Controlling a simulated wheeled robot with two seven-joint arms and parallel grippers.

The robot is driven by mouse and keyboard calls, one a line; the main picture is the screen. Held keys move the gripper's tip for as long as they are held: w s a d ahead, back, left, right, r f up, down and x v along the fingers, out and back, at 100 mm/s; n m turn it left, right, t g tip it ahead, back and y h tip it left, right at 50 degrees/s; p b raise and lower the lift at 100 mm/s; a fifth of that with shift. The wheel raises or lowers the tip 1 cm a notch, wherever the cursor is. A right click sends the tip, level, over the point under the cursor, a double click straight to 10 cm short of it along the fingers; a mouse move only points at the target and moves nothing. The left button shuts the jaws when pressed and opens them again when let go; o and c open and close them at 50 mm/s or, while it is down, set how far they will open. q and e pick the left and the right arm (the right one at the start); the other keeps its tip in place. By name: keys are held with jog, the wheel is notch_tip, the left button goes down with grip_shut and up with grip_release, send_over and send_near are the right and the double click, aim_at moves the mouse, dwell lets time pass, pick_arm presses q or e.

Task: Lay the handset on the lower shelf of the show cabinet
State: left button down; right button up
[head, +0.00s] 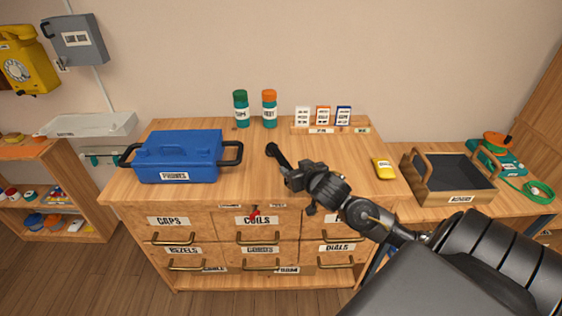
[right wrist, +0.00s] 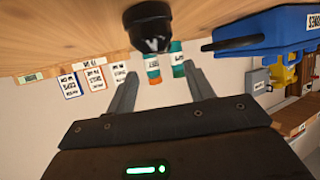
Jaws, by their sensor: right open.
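A black handset (head: 279,156) lies on the wooden counter top (head: 220,196), right of the blue box. Its near part is hidden by my right gripper (head: 293,171), which is low over the counter at the handset's near end. In the right wrist view a rounded black end of the handset (right wrist: 148,27) shows ahead, between and beyond the two spread fingers (right wrist: 162,90). The right gripper is open, and I cannot tell whether it touches the handset. My left gripper is not in view. No cabinet is labelled as the show cabinet; an open shelf unit (head: 83,186) stands at the left.
A blue toolbox (head: 178,155), two bottles (head: 241,108) (head: 269,108), a card rack (head: 324,129) and a yellow packet (head: 383,168) stand on the counter. Labelled drawers (head: 256,220) are below. A dark tray (head: 455,178) is at the right. A yellow phone (head: 25,73) hangs left.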

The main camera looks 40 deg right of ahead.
aim_at(285, 162)
jog(key=shift+x, duration=0.95)
jog(key=x, duration=0.4)
jog(key=shift+w+d+f, duration=0.1)
jog(key=shift+w+f, duration=0.1)
jog(key=shift+w, duration=0.05)
jog(key=shift+w+d+f, duration=0.1)
jog(key=shift+w, duration=0.1)
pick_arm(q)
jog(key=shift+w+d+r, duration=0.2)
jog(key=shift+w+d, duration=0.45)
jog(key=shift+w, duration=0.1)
pick_arm(e)
jog(key=shift+c, duration=0.3)
grip_shut()
